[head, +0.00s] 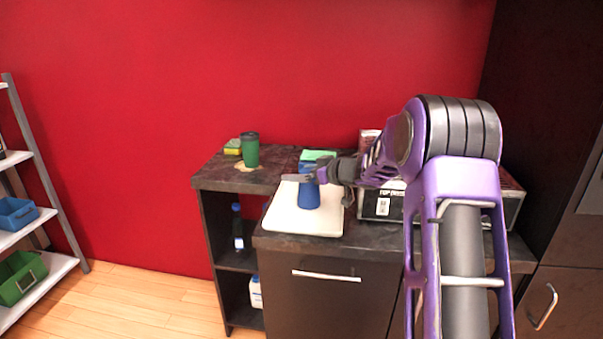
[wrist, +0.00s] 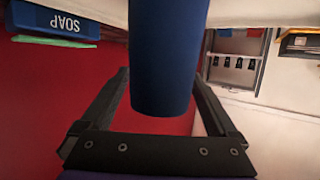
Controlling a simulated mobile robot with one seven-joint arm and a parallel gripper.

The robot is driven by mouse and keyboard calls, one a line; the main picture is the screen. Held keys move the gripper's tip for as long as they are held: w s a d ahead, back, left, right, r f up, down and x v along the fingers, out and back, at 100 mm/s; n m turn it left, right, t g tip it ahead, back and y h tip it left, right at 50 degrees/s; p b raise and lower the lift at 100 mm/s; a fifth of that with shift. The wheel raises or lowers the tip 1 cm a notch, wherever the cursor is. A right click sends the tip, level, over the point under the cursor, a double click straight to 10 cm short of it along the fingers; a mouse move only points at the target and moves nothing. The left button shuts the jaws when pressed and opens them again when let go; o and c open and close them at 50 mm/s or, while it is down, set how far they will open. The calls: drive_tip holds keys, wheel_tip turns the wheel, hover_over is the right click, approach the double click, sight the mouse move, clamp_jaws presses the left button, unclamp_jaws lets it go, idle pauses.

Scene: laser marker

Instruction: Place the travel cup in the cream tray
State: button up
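A blue cup (head: 309,194), which I take to be the travel cup, is upright over the middle of the cream tray (head: 325,223). Its base looks to be on the tray, but I cannot tell contact for sure. My gripper (head: 306,177) reaches in from the right at the cup's upper part. In the wrist view, which is upside down, the blue cup (wrist: 168,60) fills the space between the two fingers of my gripper (wrist: 162,85). Both fingers appear to touch its sides. The cup's lower end is cut off there.
A green cup with a dark lid (head: 250,151) and a yellow-green sponge (head: 232,147) stand on the back left counter. A blue soap box (wrist: 62,20) is behind the tray. A silver-and-black machine (head: 382,203) stands right of the tray. Shelves (head: 50,213) stand far left.

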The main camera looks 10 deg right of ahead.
drive_tip(key=shift+s+d+r, duration=0.1)
drive_tip(key=shift+r, duration=0.15)
drive_tip(key=p+v, duration=0.1)
drive_tip(key=v, duration=1)
drive_tip(key=shift+s+d+p, duration=0.25)
drive_tip(key=shift+p, duration=0.1)
drive_tip(key=shift+r, duration=0.15)
